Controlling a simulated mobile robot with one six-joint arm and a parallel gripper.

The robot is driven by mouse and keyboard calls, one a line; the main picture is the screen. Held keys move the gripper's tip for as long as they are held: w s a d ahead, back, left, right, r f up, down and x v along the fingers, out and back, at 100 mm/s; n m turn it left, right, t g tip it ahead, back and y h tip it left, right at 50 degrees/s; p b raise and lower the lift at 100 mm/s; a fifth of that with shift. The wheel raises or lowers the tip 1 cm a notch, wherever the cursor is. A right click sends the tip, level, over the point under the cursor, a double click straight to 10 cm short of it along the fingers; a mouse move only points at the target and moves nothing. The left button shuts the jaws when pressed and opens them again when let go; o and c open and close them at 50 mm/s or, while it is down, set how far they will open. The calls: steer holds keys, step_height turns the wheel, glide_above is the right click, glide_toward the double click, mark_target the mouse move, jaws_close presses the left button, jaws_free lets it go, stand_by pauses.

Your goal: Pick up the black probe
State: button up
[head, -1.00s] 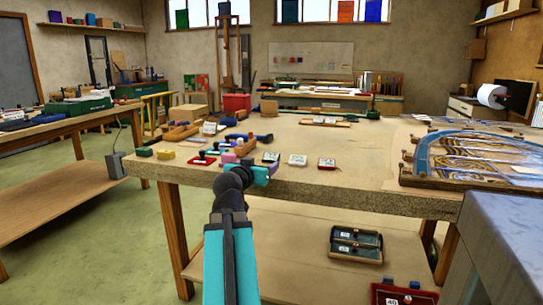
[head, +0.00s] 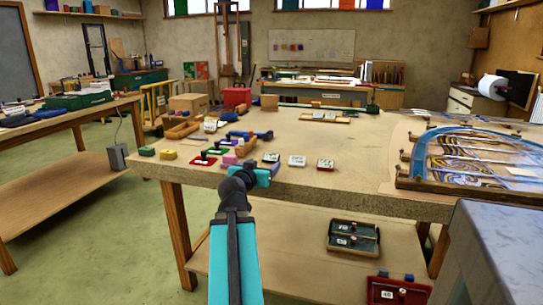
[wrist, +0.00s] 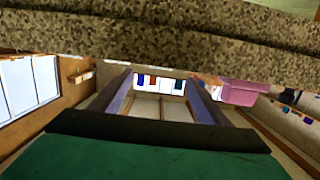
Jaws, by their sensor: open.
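I cannot pick out the black probe with certainty. A small dark upright piece (head: 204,154) stands on a red pad near the table's front left, and another dark piece (head: 217,144) is at a green pad just behind it. My gripper (head: 262,176) is at the table's front edge, right of and nearer than these pads. A pink block (wrist: 240,92) is beside the right finger there.
The table's speckled front edge (wrist: 150,38) lies close to my gripper. Blue-handled tools (head: 262,135), a yellow block (head: 168,155) and several small labelled trays crowd the left half. A leaded panel (head: 470,160) fills the right. The table's middle is clear.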

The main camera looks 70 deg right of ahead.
mark_target(271, 158)
steer(key=p, duration=0.3)
steer(key=shift+d+p, duration=0.35)
steer(key=shift+p, duration=0.05)
steer(key=shift+d+p, duration=0.5)
steer(key=shift+p, duration=0.6)
steer(key=d+p, duration=0.1)
steer(key=p, duration=0.2)
steer(key=shift+w+d+p, duration=0.1)
steer(key=shift+d+p, duration=0.05)
steer(key=shift+p, duration=0.25)
steer(key=shift+d+f+p, duration=0.3)
steer(key=shift+f+p, duration=0.05)
steer(key=shift+p, duration=0.65)
steer(key=shift+d, duration=0.1)
steer(key=shift+w+d+f+b, duration=0.15)
steer(key=shift+d+b, duration=0.25)
steer(key=shift+d, duration=0.85)
steer(key=shift+w+d+f+b, duration=0.15)
steer(key=shift+d+b, duration=0.2)
steer(key=shift+d, duration=0.9)
steer(key=c, duration=1.2)
